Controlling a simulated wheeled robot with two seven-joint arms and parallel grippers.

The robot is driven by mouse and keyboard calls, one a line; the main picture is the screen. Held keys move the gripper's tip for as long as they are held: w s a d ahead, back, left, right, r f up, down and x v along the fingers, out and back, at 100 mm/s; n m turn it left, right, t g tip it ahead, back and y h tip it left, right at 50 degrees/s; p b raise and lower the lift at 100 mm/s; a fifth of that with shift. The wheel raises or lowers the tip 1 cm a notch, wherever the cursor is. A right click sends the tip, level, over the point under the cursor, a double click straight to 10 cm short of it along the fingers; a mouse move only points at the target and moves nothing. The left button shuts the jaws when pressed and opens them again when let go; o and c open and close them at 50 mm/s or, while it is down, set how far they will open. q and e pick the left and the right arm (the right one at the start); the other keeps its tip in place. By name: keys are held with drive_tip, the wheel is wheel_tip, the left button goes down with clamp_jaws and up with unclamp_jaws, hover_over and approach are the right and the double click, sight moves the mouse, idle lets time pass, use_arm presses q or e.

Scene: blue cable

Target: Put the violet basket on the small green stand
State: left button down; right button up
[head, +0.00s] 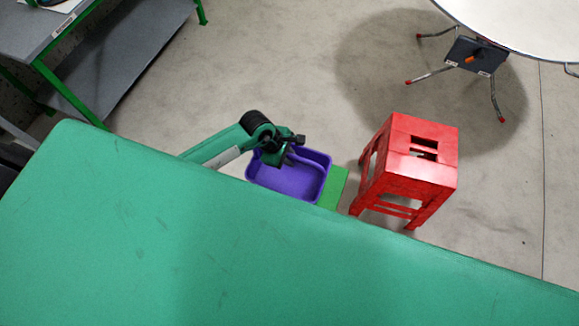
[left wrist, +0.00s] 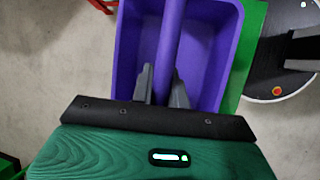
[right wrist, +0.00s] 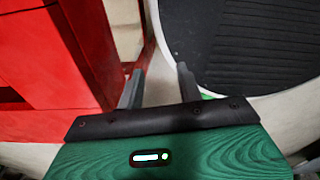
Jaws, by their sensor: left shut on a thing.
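The violet basket (head: 292,182) is at the middle of the head view, just beyond the edge of the large green surface. In the left wrist view the basket (left wrist: 216,60) looks empty. My left gripper (head: 285,154) is shut on its handle, a violet bar (left wrist: 168,40) between the fingers (left wrist: 161,88). The small green stand (head: 335,188) shows at the basket's right side, and as a green strip (left wrist: 244,58) in the left wrist view. The basket hides part of it; I cannot tell whether they touch. My right gripper (right wrist: 160,88) is open and empty.
A red stool (head: 420,150) stands close right of the green stand; it also fills the left of the right wrist view (right wrist: 40,60). The green surface (head: 200,260) fills the foreground. A round white table (head: 530,25) is at top right, a grey shelf (head: 125,50) at top left.

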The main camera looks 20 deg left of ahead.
use_arm(q)
drive_tip(key=shift+f+b, duration=1.4)
drive_tip(key=shift+f, duration=0.8)
drive_tip(key=shift+f, duration=0.2)
drive_tip(key=c, duration=1.4)
unclamp_jaws()
drive_tip(key=shift+o, duration=0.2)
drive_tip(key=shift+r, duration=0.1)
drive_tip(key=p+v, duration=0.7)
drive_tip(key=v, duration=0.5)
drive_tip(key=shift+p, duration=0.3)
